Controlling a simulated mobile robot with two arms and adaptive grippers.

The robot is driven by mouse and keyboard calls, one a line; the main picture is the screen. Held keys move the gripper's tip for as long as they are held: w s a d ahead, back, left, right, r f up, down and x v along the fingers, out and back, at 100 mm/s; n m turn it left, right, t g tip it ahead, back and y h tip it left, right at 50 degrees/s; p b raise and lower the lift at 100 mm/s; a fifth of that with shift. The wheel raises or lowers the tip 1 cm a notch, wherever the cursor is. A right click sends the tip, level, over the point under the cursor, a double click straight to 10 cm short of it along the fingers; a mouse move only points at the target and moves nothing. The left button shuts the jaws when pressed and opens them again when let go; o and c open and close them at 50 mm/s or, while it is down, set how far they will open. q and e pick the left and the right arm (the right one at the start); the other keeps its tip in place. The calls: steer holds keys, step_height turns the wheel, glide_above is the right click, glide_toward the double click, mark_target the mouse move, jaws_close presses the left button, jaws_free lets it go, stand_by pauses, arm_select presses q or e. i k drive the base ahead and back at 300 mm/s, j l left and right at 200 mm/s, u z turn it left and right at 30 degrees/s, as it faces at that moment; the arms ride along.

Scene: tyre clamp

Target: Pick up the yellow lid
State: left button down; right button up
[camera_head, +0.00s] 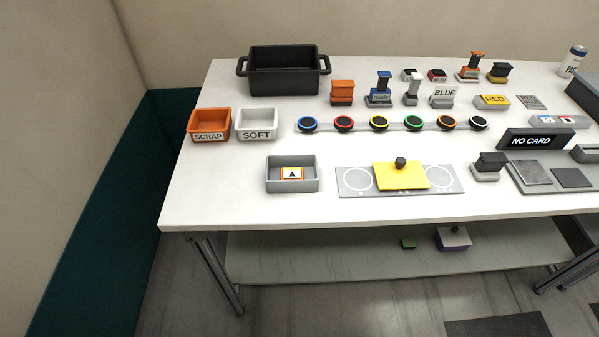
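The yellow lid (387,177) is a flat rectangular plate with a dark round knob (400,162) on top. It lies on the middle of a grey board (353,184) near the front edge of the white table, and what is under it is hidden. A circle outline shows on the board at each side of the lid. Neither of my grippers is in view.
A grey tray (292,187) with a marked card stands left of the board. A black stamp-like block (488,166) and a NO CARD display (533,141) are to the right. A row of coloured round buttons (378,124) runs behind. The SCRAP bin (209,120) and SOFT bin (257,119) stand at left.

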mark_target(402, 173)
steer(key=j+z, duration=0.25)
steer(key=k+j+z, duration=0.2)
steer(key=j, duration=0.25)
steer(key=j+z, duration=0.25)
steer(key=j, duration=0.15)
steer(key=k+l, duration=0.05)
